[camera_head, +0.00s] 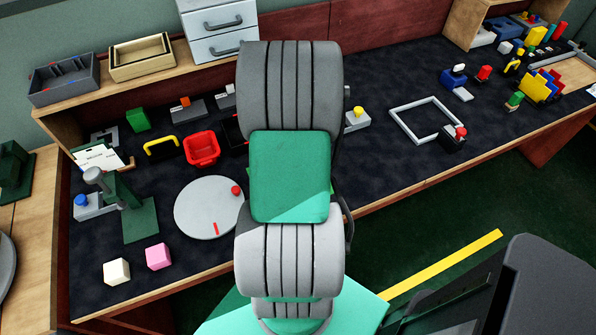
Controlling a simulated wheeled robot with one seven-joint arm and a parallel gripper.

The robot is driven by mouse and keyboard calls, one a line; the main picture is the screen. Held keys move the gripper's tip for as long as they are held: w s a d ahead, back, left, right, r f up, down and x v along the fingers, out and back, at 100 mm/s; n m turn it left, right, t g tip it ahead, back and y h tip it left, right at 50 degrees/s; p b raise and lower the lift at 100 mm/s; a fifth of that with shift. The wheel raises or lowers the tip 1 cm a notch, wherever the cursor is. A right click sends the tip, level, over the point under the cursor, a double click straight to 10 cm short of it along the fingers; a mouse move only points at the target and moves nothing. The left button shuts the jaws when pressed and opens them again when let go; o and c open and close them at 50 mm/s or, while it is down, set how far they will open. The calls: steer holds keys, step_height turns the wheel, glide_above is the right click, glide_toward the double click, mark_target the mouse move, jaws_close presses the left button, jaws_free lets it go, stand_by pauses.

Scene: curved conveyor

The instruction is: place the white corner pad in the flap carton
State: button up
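A small white block (116,271) sits at the front left of the dark work surface; it may be the white corner pad, but I cannot tell for sure. A pink block (158,256) sits just right of it, apart from it. I cannot make out a flap carton in this view. My own arm fills the middle of the picture and hides part of the bench behind it. My gripper does not show.
A grey turntable disc (209,207) lies right of the blocks. A dark green press-like stand (139,219) rises behind them. A red bin (202,149) and a white square frame (425,119) lie farther back. The right front of the bench is mostly clear.

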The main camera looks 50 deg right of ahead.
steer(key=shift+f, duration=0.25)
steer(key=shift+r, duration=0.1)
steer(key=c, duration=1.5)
